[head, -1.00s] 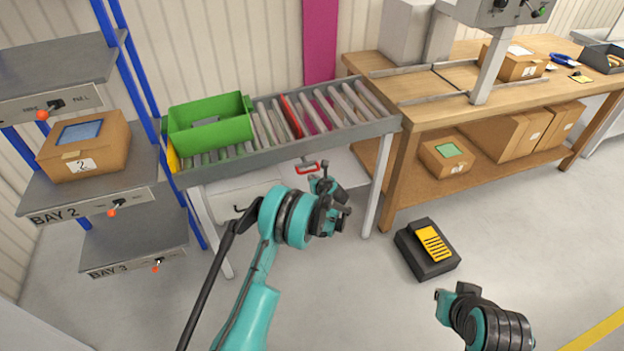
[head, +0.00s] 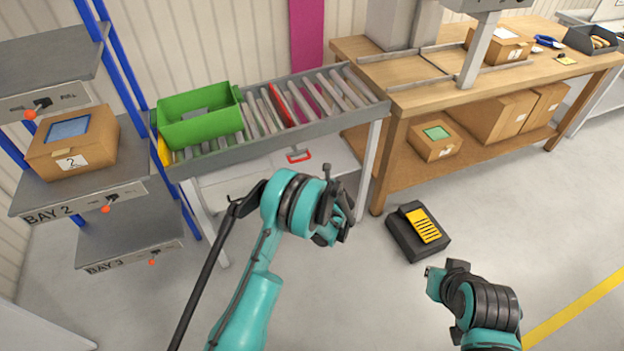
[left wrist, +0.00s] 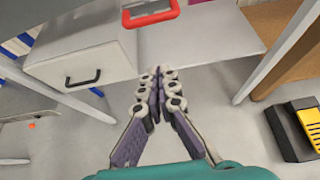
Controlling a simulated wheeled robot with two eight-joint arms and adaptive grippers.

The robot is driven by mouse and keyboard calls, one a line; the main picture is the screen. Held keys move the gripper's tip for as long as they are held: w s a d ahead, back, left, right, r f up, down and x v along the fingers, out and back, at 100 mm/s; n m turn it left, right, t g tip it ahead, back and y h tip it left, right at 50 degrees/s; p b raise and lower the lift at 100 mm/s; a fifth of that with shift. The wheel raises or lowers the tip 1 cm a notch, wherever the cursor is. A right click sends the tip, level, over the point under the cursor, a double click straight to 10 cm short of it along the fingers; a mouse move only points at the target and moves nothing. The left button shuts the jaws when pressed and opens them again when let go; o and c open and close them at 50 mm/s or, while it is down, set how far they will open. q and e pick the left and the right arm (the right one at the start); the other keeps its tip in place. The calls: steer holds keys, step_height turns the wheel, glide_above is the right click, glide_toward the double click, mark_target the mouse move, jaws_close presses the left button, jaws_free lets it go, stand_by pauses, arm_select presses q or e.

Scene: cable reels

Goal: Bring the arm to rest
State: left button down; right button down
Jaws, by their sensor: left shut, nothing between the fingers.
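My left gripper (head: 343,222) is in front of the roller conveyor, above the floor. In the left wrist view its fingers (left wrist: 158,85) are together at the tips with nothing between them. My right gripper (head: 432,274) is at the lower right of the head view, over bare floor. Its fingers are too small and turned away to tell whether they are open or shut.
The conveyor (head: 345,121) carries a green bin (head: 205,132). A black and yellow pedal (head: 418,231) lies on the floor. A shelf rack with a box (head: 73,146) stands left, a wooden workbench (head: 440,97) right.

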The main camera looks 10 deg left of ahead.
arm_select(q)
steer(key=s+a+r+n+g+h, duration=0.1)
steer(key=s+a+r+n+h, duration=0.1)
steer(key=s+r+n, duration=0.65)
steer(key=s+a+r+n+g+h, duration=0.1)
steer(key=s+r+n, duration=0.5)
steer(key=r, duration=0.6)
steer(key=s+d+r+n+h, duration=0.2)
steer(key=s+n, duration=1.2)
steer(key=s, duration=1.1)
steer(key=shift+n+g+h, duration=0.3)
steer(key=shift+n+h, duration=0.05)
steer(key=shift+h, duration=0.45)
steer(key=shift+s+d, duration=0.1)
